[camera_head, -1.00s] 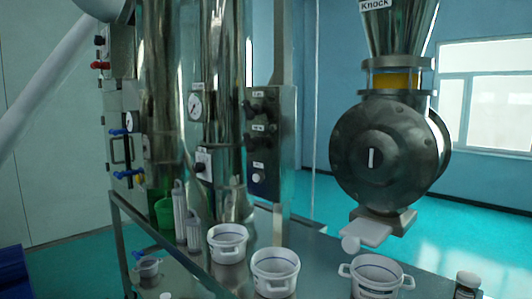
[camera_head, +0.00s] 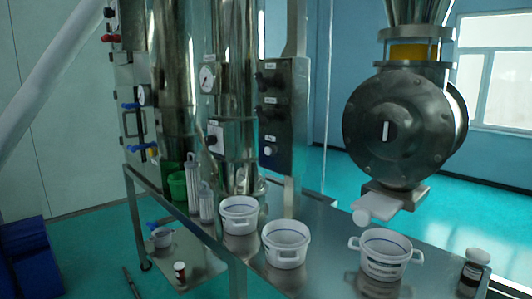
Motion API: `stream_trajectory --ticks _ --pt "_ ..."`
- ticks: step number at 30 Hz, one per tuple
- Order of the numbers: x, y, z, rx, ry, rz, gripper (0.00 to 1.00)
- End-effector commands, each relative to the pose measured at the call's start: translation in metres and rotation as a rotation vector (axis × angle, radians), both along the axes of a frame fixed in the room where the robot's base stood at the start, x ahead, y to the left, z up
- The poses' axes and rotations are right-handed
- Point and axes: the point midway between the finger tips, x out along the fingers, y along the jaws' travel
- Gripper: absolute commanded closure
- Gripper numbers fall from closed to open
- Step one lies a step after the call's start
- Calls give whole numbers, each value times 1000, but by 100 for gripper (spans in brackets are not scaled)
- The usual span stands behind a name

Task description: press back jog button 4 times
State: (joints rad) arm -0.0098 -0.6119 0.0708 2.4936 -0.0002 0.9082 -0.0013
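A grey control panel (camera_head: 298,118) stands upright on the metal bench, right of the steel columns. Its left-hand face carries two dark knobs, an upper one (camera_head: 266,79) and a middle one (camera_head: 266,112), and a pale round button (camera_head: 268,151) at the bottom. Small white labels sit above these controls, but they are too small to read, so I cannot tell which control is the back jog button. A smaller control box (camera_head: 216,136) with a dark knob is on the column to the left. My gripper is not in view.
The metal bench (camera_head: 322,222) holds a left white pot (camera_head: 239,222), a middle white pot (camera_head: 286,252), a right white pot (camera_head: 385,262) and a dark jar (camera_head: 472,272). A large round steel housing (camera_head: 400,130) stands at right. Teal floor (camera_head: 90,255) is open at lower left.

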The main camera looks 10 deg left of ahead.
Motion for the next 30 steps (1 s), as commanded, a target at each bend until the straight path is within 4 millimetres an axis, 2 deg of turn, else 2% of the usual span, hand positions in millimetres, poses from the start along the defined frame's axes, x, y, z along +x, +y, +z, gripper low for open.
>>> stream_trajectory --ticks 2,15,30 --pt "0 0 0 0 0 0 63" --pt "0 0 0 0 0 0 99" --pt "0 0 0 0 0 0 100"
